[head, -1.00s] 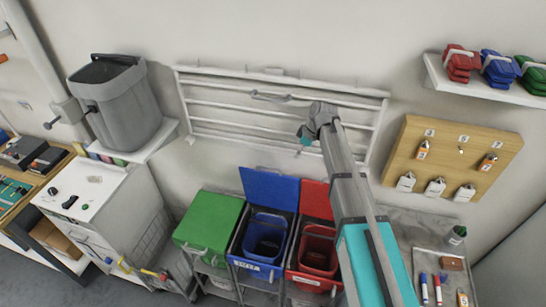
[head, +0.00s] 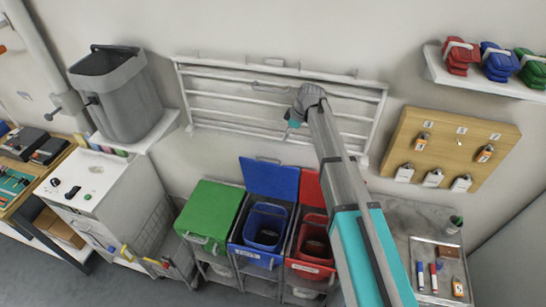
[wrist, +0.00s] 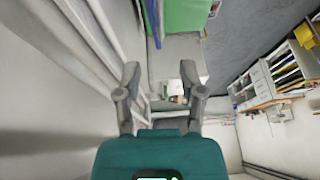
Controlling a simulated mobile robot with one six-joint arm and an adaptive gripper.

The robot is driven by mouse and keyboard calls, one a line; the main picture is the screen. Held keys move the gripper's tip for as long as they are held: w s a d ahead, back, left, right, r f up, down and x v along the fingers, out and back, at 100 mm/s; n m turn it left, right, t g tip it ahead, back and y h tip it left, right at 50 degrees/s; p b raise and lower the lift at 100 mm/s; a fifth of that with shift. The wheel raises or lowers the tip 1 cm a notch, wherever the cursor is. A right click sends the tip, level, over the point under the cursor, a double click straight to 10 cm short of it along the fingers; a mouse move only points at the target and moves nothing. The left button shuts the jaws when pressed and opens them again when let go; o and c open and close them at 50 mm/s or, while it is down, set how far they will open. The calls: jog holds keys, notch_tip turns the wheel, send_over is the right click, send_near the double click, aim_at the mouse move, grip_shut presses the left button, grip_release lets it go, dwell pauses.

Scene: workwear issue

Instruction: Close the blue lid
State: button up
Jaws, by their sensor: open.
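The blue lid (head: 270,178) stands raised, tilted back toward the wall behind the open blue bin (head: 258,257). My arm reaches up past the bins, and its wrist end (head: 306,100) is in front of the white wall rack, above and right of the blue lid in the picture. In the wrist view my gripper (wrist: 161,75) is open with nothing between its fingers. A thin blue edge (wrist: 152,25) shows beyond the fingers, beside a green surface; it may be the blue lid seen edge-on. The fingers are apart from it. The fingertips are not clear in the head view.
The green lid (head: 209,209) left of the blue bin is shut. The red lid (head: 312,188) on the right is raised, partly behind my arm. A white wall rack (head: 215,97) is behind my wrist. A grey bucket (head: 118,98) sits on a shelf at left.

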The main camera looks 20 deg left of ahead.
jog(key=shift+b+x, duration=5.9)
jog(key=shift+x, duration=0.7)
jog(key=shift+c, duration=0.3)
grip_shut()
